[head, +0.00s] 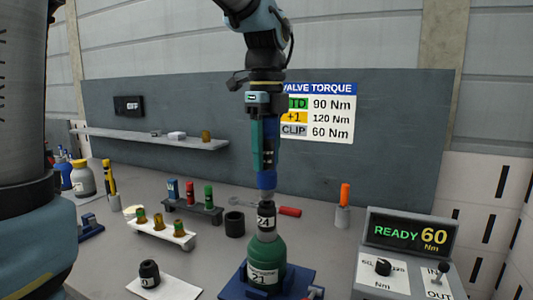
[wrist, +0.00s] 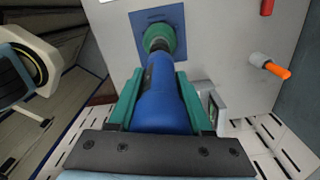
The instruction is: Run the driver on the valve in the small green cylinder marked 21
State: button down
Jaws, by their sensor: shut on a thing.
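My gripper (head: 264,150) is shut on the blue driver (head: 267,181), which hangs upright below it. The wrist view shows the driver (wrist: 163,100) between my two teal fingers. A dark socket marked 24 (head: 266,222) sits at the driver's lower end, directly over the top of the small green cylinder marked 21 (head: 266,250). The socket hides the valve; whether it is fully seated I cannot tell. The cylinder stands upright in a blue holder (head: 233,286) on the bench. In the wrist view the green cylinder (wrist: 152,32) shows beyond the driver's end.
The control box (head: 410,235) at right reads READY 60 Nm. A wall sign (head: 319,112) lists torques, with CLIP at 60 Nm. Another socket (head: 149,272) stands on a white mat. A valve tray (head: 160,236), black cup (head: 235,225) and orange marker (head: 345,194) stand nearby.

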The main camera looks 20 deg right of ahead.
aim_at(267, 124)
jog(key=shift+f+b, duration=0.3)
jog(key=shift+f, duration=0.25)
jog(key=shift+r, duration=0.15)
dwell(0.5)
jog(key=shift+f+p, duration=0.3)
jog(key=shift+p, duration=0.3)
dwell(0.9)
jog(key=shift+r+p, duration=0.55)
jog(key=shift+p, duration=1.45)
dwell(1.5)
jog(key=shift+r, duration=0.1)
jog(key=shift+r+p, duration=2.35)
jog(key=shift+r, duration=0.6)
